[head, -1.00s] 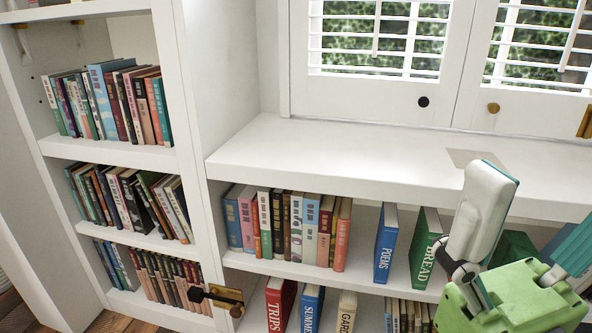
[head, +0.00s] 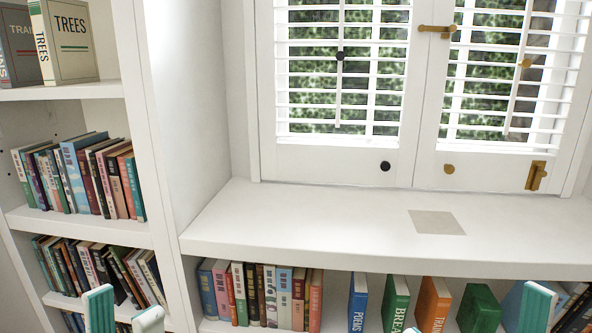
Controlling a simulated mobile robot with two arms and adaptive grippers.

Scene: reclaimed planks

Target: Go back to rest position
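My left gripper (head: 124,312) shows at the bottom left edge, in front of the lower left shelf. Its two white-and-teal fingertips stand apart with nothing seen between them. The rest of it is below the picture. No held thing shows at either gripper.
The white window ledge (head: 320,225) is clear except for a flat grey square (head: 436,222). A left bookcase (head: 75,228) holds several books, with a TREES book (head: 70,42) on top. More books (head: 262,295) stand under the ledge. Shuttered windows (head: 345,90) are behind.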

